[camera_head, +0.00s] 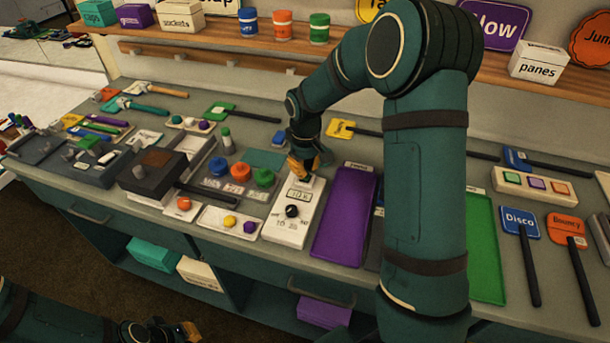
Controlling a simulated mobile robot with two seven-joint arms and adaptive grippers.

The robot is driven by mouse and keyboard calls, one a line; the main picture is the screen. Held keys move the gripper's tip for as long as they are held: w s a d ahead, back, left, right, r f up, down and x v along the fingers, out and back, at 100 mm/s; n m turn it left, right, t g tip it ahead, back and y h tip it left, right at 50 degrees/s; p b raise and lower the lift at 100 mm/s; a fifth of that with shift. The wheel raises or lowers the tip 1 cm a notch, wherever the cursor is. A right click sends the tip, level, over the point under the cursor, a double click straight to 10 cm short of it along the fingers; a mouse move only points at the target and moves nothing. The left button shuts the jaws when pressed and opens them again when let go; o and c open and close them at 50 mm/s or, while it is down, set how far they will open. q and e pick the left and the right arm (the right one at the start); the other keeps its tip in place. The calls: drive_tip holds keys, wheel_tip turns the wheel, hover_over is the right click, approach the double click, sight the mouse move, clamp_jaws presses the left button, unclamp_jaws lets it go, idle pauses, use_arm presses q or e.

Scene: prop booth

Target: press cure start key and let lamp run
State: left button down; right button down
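A white control box (279,226) stands on the bench with a small display (299,195) and a black dial (292,211). My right gripper (305,168), with orange fingertips, points down at the far end of this box. It hides whatever key is there, and I cannot tell whether it touches it. Whether its fingers are open or shut is unclear. A dark box with a brown top panel (159,158) stands to the left; I cannot tell if it is the lamp, and no glow shows. My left gripper (188,332) is low at the bottom left, away from the bench, its fingers unclear.
A purple tray (345,215) lies right of the control box. Blue, orange and green round pots (240,172) stand to its left. Several paddle signs, such as Disco (519,222), lie at right. A shelf (200,44) with boxes and jars runs behind. My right arm covers the bench's middle right.

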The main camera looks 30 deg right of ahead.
drive_tip(key=shift+f+b, duration=0.5)
drive_tip(key=shift+f, duration=0.4)
idle(0.3)
drive_tip(key=shift+r, duration=0.15)
drive_tip(key=shift+r+p, duration=3.05)
drive_tip(key=shift+r, duration=0.9)
